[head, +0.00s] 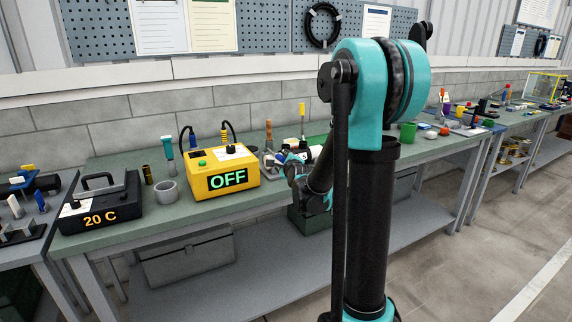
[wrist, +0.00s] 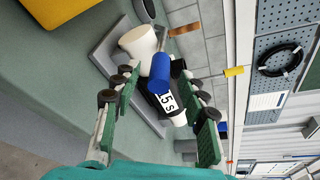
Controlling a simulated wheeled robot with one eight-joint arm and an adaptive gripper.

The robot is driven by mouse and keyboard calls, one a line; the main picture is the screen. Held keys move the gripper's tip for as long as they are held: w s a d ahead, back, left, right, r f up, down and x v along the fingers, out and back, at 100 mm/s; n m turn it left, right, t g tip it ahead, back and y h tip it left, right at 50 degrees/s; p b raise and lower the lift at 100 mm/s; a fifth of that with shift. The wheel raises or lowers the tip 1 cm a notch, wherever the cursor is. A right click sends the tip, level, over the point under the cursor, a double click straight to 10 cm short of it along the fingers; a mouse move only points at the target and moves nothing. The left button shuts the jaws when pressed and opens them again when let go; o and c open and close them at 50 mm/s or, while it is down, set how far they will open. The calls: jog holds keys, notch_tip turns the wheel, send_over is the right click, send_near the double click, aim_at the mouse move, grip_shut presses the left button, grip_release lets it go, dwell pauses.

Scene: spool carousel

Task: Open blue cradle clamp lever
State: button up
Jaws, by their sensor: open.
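In the wrist view, a blue cylinder (wrist: 172,74) lies in the gap between the two fingers of my gripper (wrist: 163,90). It could be the grip of the blue clamp lever, but its link to the cradle is hidden. The fingers, with green pads, are open on either side of it, and I cannot see contact. A black block with a white "15 s" label (wrist: 168,103) is just beside the blue cylinder. A white rounded part (wrist: 139,42) stands behind it on a grey base (wrist: 104,55). In the head view, my arm hides most of this spot.
A yellow box reading "OFF" (head: 231,172) stands left of my arm on the green bench (head: 215,207). A black "20 C" case (head: 100,205) and a grey cup (head: 166,191) are further left. A green cup (head: 408,132) and small items stand to the right.

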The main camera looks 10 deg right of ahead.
jog(key=shift+v, duration=2.45)
